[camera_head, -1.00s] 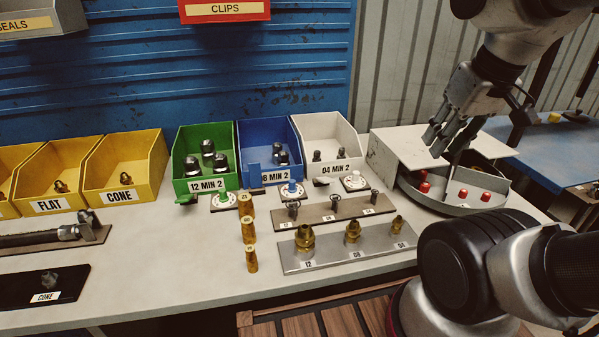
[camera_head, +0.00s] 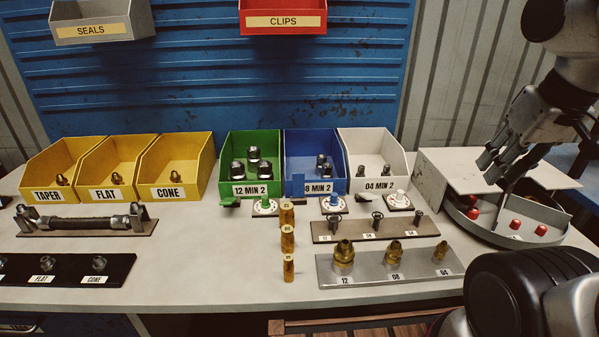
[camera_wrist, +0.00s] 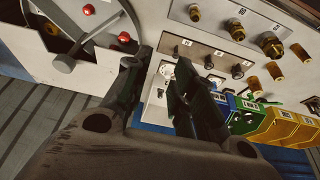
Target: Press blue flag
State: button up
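The blue bin (camera_head: 318,146) labelled 08 MIN 2 stands between the green and white bins and holds a few dark fittings. A small blue flag (camera_head: 298,186) stands upright at its front left corner, partly covering the label. A white dial with a blue knob (camera_head: 333,204) sits in front of the bin. My gripper (camera_head: 492,166) is at the right, above the round tray and well away from the flag. In the wrist view its two dark fingers (camera_wrist: 160,72) are apart with nothing between them. I cannot make out the blue flag clearly in the wrist view.
Racks of fittings (camera_head: 375,230) and the round tray with red caps (camera_head: 515,236) occupy the right.

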jog(key=c, duration=0.3)
jog(key=shift+w+a, duration=0.1)
jog(key=shift+a, duration=0.2)
grip_shut()
jog(key=w+a+f, duration=0.1)
jog(key=w+a, duration=1.2)
jog(key=a, duration=0.3)
jog(key=w+a+f, duration=0.2)
jog(key=w+a, duration=1.1)
jog(key=a, duration=0.3)
jog(key=shift+a, duration=0.15)
